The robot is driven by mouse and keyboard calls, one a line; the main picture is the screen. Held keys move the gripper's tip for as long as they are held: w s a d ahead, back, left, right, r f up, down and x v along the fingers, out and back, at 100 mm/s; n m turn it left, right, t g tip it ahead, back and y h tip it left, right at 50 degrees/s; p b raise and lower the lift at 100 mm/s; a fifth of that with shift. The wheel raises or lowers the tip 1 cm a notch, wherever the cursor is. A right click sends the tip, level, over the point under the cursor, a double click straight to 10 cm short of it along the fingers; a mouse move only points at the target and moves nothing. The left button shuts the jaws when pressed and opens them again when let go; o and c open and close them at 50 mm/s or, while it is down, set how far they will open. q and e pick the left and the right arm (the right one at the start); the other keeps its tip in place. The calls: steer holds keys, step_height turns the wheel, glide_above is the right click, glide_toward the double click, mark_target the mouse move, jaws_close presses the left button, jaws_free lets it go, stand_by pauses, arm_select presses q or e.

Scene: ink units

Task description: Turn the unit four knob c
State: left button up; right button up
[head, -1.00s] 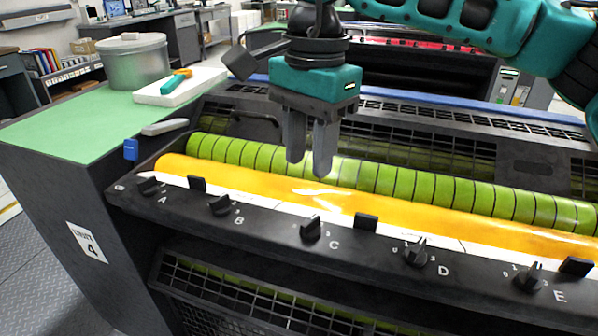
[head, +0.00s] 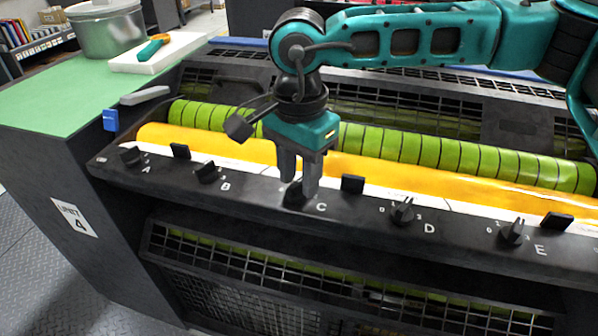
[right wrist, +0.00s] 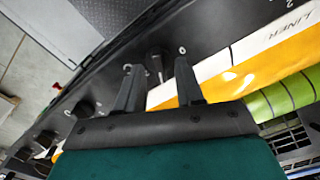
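Knob C (head: 294,193) is a small black knob on the dark front rail of the unit marked 4 (head: 74,217), and my right gripper's fingers partly hide it in the head view. My right gripper (head: 298,188) points down at it, with fingers apart. In the right wrist view, my right gripper (right wrist: 157,66) shows its two fingertips on either side of the knob (right wrist: 155,62). I cannot tell whether they touch it. The knob's exact setting is hard to read. My left gripper is out of view.
Knob B (head: 207,173) and knob D (head: 403,211) sit along the same rail, with black blocks such as this one (head: 352,184) between knobs. Behind the rail are a yellow roller (head: 400,178) and a green banded roller (head: 450,155). The space before the rail looks clear.

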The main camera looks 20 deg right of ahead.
steer(key=shift+f, duration=0.15)
jaws_close()
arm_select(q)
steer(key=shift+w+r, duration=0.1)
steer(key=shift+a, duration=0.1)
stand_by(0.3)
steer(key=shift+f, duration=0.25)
